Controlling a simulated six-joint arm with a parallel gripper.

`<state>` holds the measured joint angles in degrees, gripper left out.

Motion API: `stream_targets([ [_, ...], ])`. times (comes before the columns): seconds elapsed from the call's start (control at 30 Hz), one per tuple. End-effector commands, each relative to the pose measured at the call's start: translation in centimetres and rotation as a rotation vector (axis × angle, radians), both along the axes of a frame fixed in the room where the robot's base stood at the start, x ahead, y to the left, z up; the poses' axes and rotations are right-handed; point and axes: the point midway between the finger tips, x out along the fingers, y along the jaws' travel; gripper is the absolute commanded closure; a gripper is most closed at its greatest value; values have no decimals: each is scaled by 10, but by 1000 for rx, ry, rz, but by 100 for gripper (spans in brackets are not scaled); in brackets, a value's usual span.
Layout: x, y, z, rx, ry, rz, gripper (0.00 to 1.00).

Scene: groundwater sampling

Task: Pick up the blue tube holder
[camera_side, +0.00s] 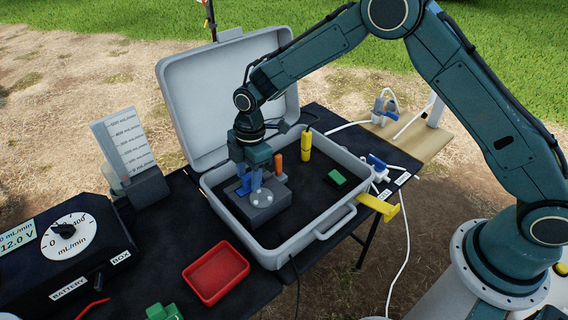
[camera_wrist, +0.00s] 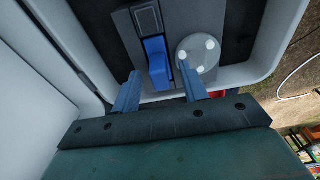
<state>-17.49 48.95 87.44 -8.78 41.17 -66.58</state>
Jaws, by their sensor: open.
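The blue tube holder (camera_wrist: 157,62) is a small blue block on a grey device (camera_side: 262,206) inside the open grey case. My gripper (camera_side: 249,179) points down into the case above that device. In the wrist view its two blue fingers (camera_wrist: 160,72) are apart, one on each side of the blue holder, with gaps between. I cannot tell whether the fingertips are level with the holder. In the side view the holder and the fingers have a similar blue and are hard to tell apart.
A round pale disc (camera_wrist: 197,55) sits close to the right finger. The case (camera_side: 310,240) also holds an orange cylinder (camera_side: 278,163), a yellow cylinder (camera_side: 306,144) and a green block (camera_side: 337,177). Its raised lid (camera_side: 200,105) stands behind. A red tray (camera_side: 216,274) lies in front.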

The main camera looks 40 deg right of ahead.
Motion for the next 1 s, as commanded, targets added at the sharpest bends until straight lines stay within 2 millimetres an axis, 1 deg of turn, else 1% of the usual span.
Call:
stream_targets([
  [0.27,0,0,0,0,0,0,56],
  [0.37,0,0,0,0,0,0,74],
  [0.4,0,0,0,0,0,0,82],
  [0.5,0,0,0,0,0,0,100],
  [0.83,0,0,1,0,0,0,100],
  [1.0,0,0,7,0,-1,0,100],
])
